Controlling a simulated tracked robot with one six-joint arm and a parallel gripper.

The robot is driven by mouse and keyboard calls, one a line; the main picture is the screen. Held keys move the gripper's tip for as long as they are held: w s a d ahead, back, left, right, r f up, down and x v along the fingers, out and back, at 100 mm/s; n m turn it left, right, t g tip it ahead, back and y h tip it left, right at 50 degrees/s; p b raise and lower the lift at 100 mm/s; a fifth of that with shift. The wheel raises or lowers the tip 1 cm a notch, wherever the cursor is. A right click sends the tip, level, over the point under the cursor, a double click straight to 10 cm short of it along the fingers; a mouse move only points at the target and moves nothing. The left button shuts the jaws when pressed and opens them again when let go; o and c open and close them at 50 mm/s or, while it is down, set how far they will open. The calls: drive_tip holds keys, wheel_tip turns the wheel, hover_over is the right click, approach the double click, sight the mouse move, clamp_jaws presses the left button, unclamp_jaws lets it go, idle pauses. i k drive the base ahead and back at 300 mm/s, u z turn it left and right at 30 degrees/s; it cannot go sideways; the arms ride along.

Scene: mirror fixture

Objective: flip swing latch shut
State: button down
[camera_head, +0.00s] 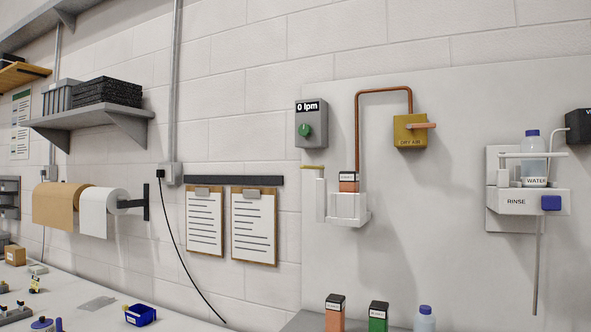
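A small yellow bar (312,167), which looks like the swing latch, sticks out to the left at the top of a white post (321,198) on the wall fixture. It points away from the white holder (349,207) beside it. An orange block with a black top (348,184) sits upright in that holder, below a copper pipe (357,130). The bar does not cross over the block. My gripper is not in view.
A grey flow box reading 0 lpm (311,129) hangs above the fixture. A yellow dry air box (409,131) with a lever is to its right. A rinse station (515,202) holds a water bottle (534,160). Orange (334,316) and green (378,318) blocks stand below.

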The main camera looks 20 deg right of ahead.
sight(320, 167)
drive_tip(key=u, duration=0.1)
drive_tip(key=i, duration=1.3)
drive_tip(key=u, duration=0.5)
